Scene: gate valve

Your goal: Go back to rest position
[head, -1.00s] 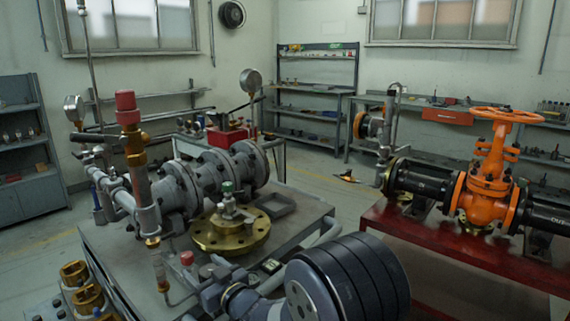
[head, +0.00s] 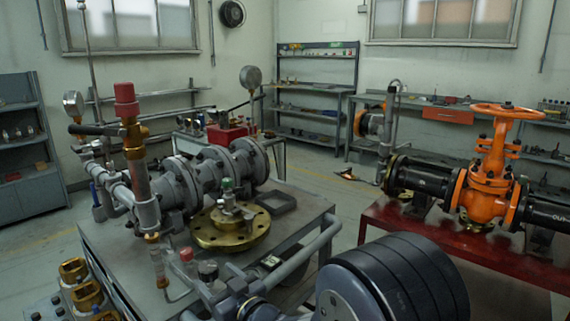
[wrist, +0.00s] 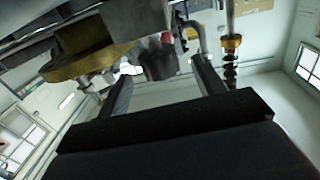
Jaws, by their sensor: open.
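In the wrist view my gripper (wrist: 160,84) shows two dark fingers standing well apart. I see nothing held between them. In the head view my arm's dark round link fills the bottom right, and the fingers cannot be made out. The orange gate valve (head: 488,185) with its orange handwheel (head: 507,112) stands to the right, between black pipes, apart from my arm in the picture. The wrist view is tilted and shows a brass flange (wrist: 85,62) and grey pipework beyond the fingers.
A grey bench (head: 130,262) on the left carries flanged pipework (head: 205,172), a brass flange (head: 232,238) and a red-capped vertical pipe (head: 126,100). A red stand (head: 420,235) bears the valve. Shelves (head: 318,95) line the back. Open floor (head: 350,202) lies between bench and stand.

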